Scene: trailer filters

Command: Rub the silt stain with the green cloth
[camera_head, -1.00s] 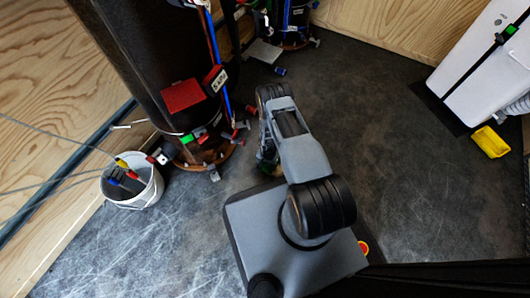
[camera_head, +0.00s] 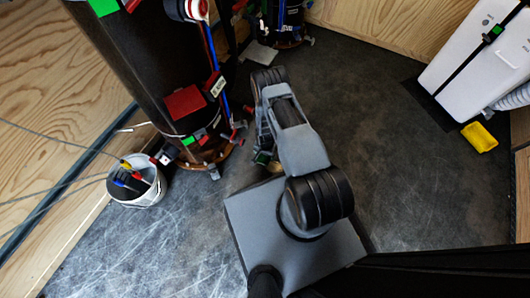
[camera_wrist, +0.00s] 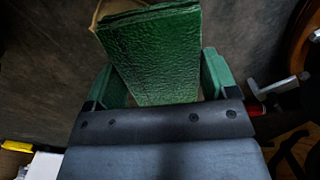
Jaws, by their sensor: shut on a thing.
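The green cloth (camera_wrist: 150,55) is a folded, wrinkled pad that fills the upper middle of the wrist view. My gripper (camera_wrist: 163,82) is shut on it, with one green finger at each side. A tan edge (camera_wrist: 104,12) shows behind the cloth's upper left corner; I cannot tell what it is. In the head view my gripper (camera_head: 264,156) is mostly hidden by my own arm, low over the dark floor by the foot of the black cylinder. I cannot make out a silt stain in either view.
The tall black cylinder (camera_head: 150,80) on its brown base ring stands just left of my gripper. A white bucket (camera_head: 140,190) with tools and cables stands further left. A yellow item (camera_head: 479,137) lies near a white case (camera_head: 478,55) at right. The floor (camera_head: 385,150) between is clear.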

